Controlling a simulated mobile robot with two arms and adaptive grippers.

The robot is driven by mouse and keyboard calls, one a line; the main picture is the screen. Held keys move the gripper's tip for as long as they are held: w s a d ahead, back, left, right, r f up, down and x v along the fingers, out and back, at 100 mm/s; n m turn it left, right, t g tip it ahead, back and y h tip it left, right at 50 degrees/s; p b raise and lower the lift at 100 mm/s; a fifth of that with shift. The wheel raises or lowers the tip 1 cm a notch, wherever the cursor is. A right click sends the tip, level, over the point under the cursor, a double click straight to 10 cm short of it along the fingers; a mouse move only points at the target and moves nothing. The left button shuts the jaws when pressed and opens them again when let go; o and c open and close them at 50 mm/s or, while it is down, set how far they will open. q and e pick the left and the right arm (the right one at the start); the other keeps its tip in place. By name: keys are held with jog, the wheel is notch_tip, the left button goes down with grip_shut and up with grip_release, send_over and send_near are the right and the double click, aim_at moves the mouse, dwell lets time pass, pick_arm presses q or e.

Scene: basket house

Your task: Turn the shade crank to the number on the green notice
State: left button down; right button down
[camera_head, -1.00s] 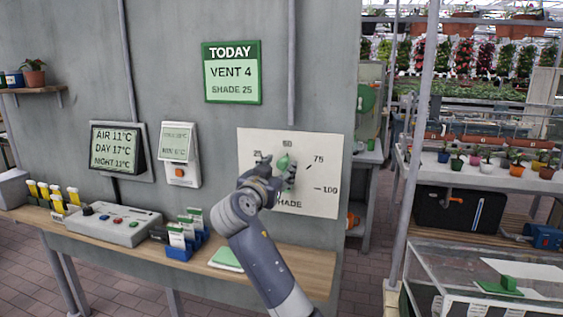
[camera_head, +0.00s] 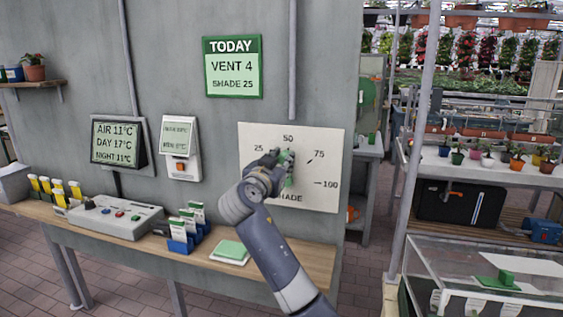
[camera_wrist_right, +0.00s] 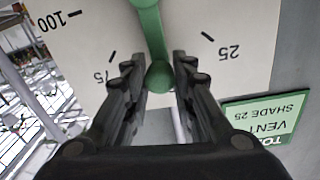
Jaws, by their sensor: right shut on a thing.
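The white shade panel (camera_head: 323,198) hangs on the grey wall with marks for 25, 50, 75 and 100. The green shade crank (camera_head: 288,158) points up, roughly toward 50. My right gripper (camera_head: 279,162) is shut on the crank's outer end. In the right wrist view the green crank arm (camera_wrist_right: 150,35) runs down to a round end between my fingers (camera_wrist_right: 159,78), with 25 to its right and 75 to its left. The fingers hide the 50 mark there. The green notice (camera_head: 232,67) reads TODAY, VENT 4, SHADE 25. My left gripper is out of view.
A wooden bench (camera_head: 312,257) runs below along the wall. It holds a grey control box (camera_head: 115,216), blue holders with cards (camera_head: 183,238) and a green pad (camera_head: 230,252). Two displays hang on the wall at left. A glass case (camera_head: 480,265) stands at right.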

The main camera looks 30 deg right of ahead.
jog(key=shift+w, duration=0.1)
jog(key=w+a+f+n, duration=0.2)
jog(key=w+a+n, duration=0.1)
jog(key=n, duration=0.6)
jog(key=shift+w+a+f+b, duration=0.35)
jog(key=shift+w+a, duration=0.05)
jog(key=shift+w, duration=0.2)
jog(key=c, duration=1.3)
grip_release()
jog(key=shift+t, duration=0.3)
jog(key=shift+r, duration=0.1)
